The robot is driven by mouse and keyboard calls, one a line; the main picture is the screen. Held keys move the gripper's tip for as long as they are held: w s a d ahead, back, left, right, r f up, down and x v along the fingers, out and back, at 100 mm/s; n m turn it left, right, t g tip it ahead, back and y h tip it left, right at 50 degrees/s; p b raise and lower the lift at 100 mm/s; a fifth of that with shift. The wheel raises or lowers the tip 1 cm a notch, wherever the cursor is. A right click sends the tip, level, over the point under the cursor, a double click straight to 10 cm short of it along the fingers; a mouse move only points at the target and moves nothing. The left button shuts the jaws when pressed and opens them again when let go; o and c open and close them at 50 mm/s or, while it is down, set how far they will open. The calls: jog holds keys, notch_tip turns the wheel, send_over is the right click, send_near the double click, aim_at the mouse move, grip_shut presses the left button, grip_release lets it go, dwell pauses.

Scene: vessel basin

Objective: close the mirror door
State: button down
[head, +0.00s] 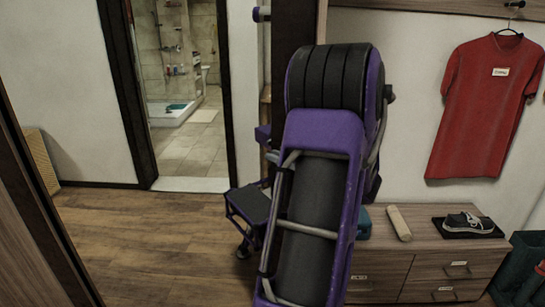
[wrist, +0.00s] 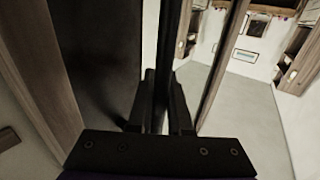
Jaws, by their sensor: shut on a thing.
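My gripper (wrist: 160,110) shows in the wrist view with one black finger on each side of a dark upright bar (wrist: 168,50). It is shut on this bar, which appears to be the mirror door's edge or handle. A wood-toned upright edge (wrist: 222,65) stands just right of the bar. Right of it is a bright, tilted view of a room, perhaps a reflection in the mirror. A dark panel or gap (wrist: 95,55) lies left of the fingers. In the head view my purple arm hides the gripper and most of the door, so how far it stands open is unclear.
A low wooden drawer cabinet (head: 455,270) stands at right with a shoe (head: 468,223) and a beige roll (head: 399,223) on top. A red shirt (head: 488,105) hangs above. An open doorway (head: 180,100) shows a tiled bathroom. Wood floor (head: 150,235) is clear at left.

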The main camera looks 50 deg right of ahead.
jog(key=shift+s+d, duration=0.1)
jog(key=c, duration=0.8)
grip_release()
jog(key=shift+c, duration=0.2)
jog(key=shift+s, duration=0.2)
jog(key=s+d, duration=0.1)
jog(key=s, duration=1.6)
jog(key=shift+d, duration=0.2)
